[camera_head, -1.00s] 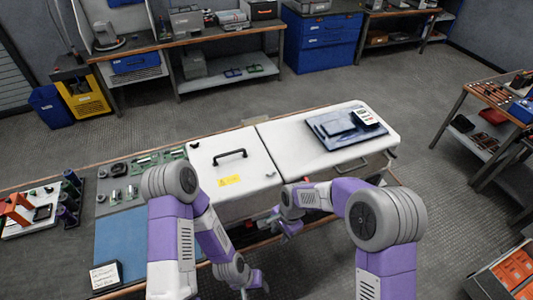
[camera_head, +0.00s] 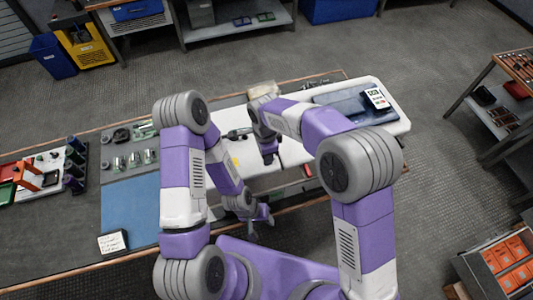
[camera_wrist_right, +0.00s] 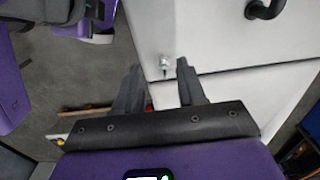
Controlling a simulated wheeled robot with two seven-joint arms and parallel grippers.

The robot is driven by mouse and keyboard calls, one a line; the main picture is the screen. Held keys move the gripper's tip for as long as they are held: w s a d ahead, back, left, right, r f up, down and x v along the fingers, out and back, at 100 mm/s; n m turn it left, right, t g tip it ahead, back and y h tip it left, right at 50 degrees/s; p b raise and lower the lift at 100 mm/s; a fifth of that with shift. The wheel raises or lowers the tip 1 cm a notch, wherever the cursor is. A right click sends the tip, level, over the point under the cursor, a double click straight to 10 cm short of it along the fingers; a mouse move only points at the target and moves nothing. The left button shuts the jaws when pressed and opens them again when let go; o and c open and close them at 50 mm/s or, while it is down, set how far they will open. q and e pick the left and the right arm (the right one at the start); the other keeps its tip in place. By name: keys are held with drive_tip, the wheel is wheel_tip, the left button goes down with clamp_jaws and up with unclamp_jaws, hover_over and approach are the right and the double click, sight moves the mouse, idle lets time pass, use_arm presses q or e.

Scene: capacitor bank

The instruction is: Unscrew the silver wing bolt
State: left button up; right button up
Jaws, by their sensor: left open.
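The small silver wing bolt (camera_wrist_right: 165,62) shows in the right wrist view, on the white case near its edge. My right gripper (camera_wrist_right: 158,76) is open, its two fingers apart with the bolt showing between and just beyond the tips; contact cannot be told. In the head view my right gripper (camera_head: 269,155) hangs over the white case (camera_head: 292,153), and the bolt is not visible there. My left gripper (camera_head: 262,215) is open and empty near the front edge of the bench, left of and below the right one.
A black handle (camera_wrist_right: 264,9) stands on the case near the bolt. A blue tray (camera_head: 345,99) with a small meter (camera_head: 376,98) lies on the right of the case. Metal parts (camera_head: 135,160) and a blue mat (camera_head: 130,208) lie on the left.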

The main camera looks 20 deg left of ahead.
drive_tip(key=f, duration=0.2)
drive_tip(key=shift+w+f, duration=0.25)
drive_tip(key=shift+f, duration=0.05)
drive_tip(key=shift+s+f, duration=0.15)
drive_tip(key=shift+f, duration=0.25)
drive_tip(key=shift+c, duration=0.3)
